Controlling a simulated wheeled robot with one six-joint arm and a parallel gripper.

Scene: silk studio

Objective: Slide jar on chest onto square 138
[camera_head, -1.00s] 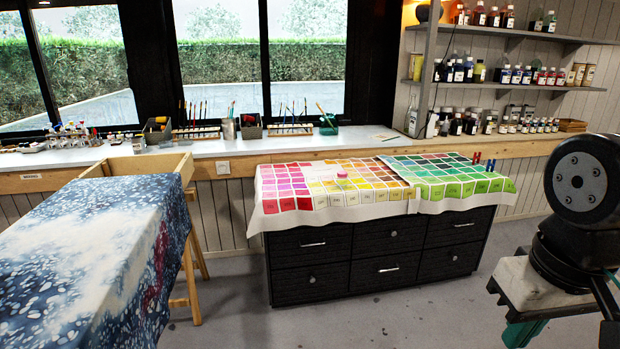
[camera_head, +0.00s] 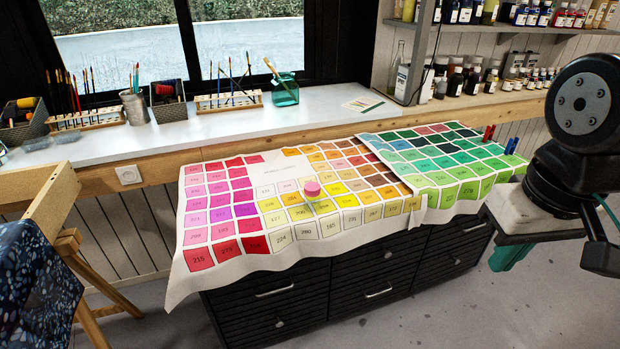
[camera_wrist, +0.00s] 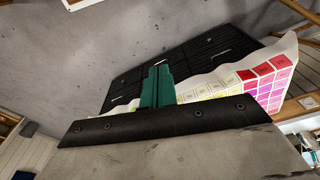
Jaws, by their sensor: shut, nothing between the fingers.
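A small jar with a pink lid (camera_head: 312,188) stands on the colour-chart cloth (camera_head: 163,300) over the black chest (camera_head: 340,290). It is near the middle of the chart, by the yellow squares. The number 138 cannot be made out for certain. My gripper's green fingers (camera_wrist: 158,86) show in the wrist view, closed together and empty, with the chest and cloth beyond them. In the head view part of the green gripper (camera_head: 510,255) shows at the right, apart from the jar. The jar is not visible in the wrist view.
Red and blue clips (camera_head: 488,134) stand on the green chart's right end. Behind the chest, a white worktop (camera_head: 330,112) holds brush racks and a green glass pot (camera_head: 285,92). A wooden trestle with dark blue fabric (camera_head: 35,290) stands at the left. Grey floor is clear in front.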

